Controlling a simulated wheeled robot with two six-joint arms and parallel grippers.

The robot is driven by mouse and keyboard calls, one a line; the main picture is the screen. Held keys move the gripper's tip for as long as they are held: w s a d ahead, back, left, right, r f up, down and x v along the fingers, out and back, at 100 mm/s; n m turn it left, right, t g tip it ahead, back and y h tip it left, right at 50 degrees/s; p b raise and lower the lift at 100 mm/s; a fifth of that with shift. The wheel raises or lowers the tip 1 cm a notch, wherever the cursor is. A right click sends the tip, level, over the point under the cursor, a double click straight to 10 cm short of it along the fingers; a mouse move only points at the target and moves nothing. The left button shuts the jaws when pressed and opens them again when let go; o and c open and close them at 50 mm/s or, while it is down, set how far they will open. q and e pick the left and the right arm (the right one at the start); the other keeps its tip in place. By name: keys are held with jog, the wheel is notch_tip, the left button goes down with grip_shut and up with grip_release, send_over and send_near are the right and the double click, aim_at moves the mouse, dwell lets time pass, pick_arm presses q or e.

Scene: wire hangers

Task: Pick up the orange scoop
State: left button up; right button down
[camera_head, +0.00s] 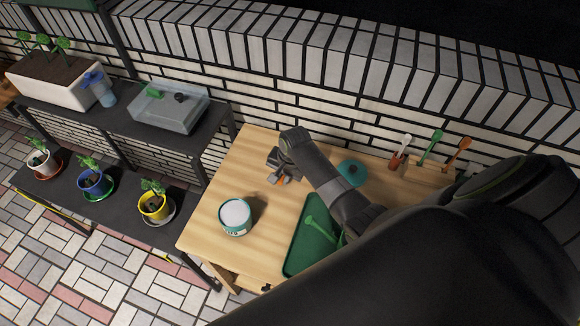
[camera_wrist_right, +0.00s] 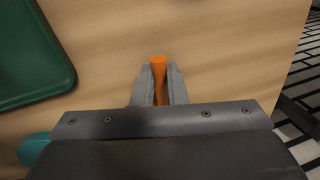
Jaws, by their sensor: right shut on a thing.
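My right gripper (camera_head: 280,176) is shut over the wooden table near its back left part. In the right wrist view its two grey fingers (camera_wrist_right: 158,88) close on the orange scoop (camera_wrist_right: 158,68). Only a narrow orange end shows between and just past the fingertips. In the head view a small orange bit of the scoop (camera_head: 283,181) shows at the fingers, and the rest is hidden. I cannot tell whether it touches the table. My left gripper is not in view.
A white-filled tub (camera_head: 236,214) stands front left of the gripper. A green tray (camera_head: 300,240) holding a green tool lies on the table (camera_head: 205,215). A teal round item (camera_head: 353,171) is behind my arm. White, green and orange utensils (camera_head: 459,152) stand at the back right.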

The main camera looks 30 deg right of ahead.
aim_at(283, 178)
dwell(0.6)
notch_tip(283, 178, up, 10)
jog(key=shift+b, duration=0.4)
dwell(1.8)
